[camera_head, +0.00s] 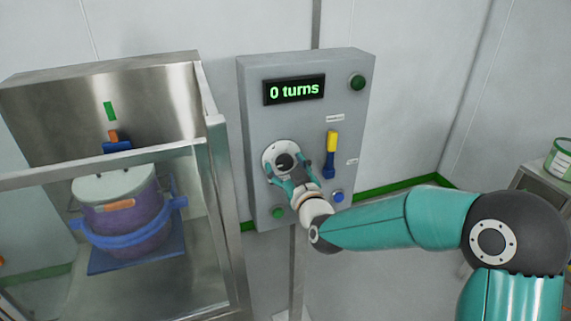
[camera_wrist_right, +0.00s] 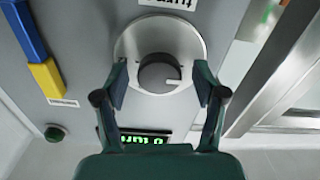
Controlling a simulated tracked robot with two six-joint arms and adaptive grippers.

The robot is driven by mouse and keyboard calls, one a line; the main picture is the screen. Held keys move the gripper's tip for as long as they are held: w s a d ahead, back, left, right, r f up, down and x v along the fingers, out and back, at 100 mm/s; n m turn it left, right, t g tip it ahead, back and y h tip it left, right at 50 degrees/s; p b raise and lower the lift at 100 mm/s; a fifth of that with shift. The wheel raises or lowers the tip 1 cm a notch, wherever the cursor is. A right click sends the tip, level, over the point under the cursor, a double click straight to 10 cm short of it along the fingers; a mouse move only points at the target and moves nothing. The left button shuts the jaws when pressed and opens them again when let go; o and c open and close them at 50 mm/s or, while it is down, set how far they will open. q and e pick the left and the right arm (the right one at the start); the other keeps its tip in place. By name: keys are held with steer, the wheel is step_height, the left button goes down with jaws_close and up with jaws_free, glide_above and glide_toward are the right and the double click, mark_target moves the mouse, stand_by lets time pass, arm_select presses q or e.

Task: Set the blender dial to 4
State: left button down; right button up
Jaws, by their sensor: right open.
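The blender dial (camera_head: 283,159) is a dark knob on a round silver plate, low on the left of the grey control box (camera_head: 312,115). The box's display (camera_head: 294,90) reads "0 turns" in green. My right gripper (camera_head: 288,172) is at the dial with its fingers open. In the right wrist view the dark knob (camera_wrist_right: 159,77) lies between the two spread fingers of my right gripper (camera_wrist_right: 161,80), with a gap visible on each side. A white line shows on the knob. The numbers around the dial cannot be read. My left gripper is out of view.
A yellow and blue lever (camera_head: 331,150) is right of the dial. A green button (camera_head: 278,212) and a blue button (camera_head: 338,196) are below, and a dark green one (camera_head: 357,82) is at top right. A metal-framed guard (camera_head: 222,200) with a purple drum (camera_head: 125,225) stands left.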

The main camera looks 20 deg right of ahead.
steer(key=c, duration=1.1)
steer(key=shift+a, duration=0.15)
steer(key=shift+c, duration=0.2)
steer(key=shift+f+m+b, duration=0.1)
steer(key=shift+m+b, duration=0.2)
steer(key=shift+b, duration=0.4)
steer(key=m+b, duration=0.4)
steer(key=b, duration=0.1)
steer(key=m+b, duration=0.3)
steer(key=b, duration=0.3)
steer(key=shift+d+f+m, duration=0.1)
steer(key=shift+d+m, duration=0.1)
steer(key=shift+m, duration=0.2)
steer(key=shift+r+m+b, duration=0.2)
steer(key=shift+m+b, duration=1.4)
steer(key=shift+m, duration=0.1)
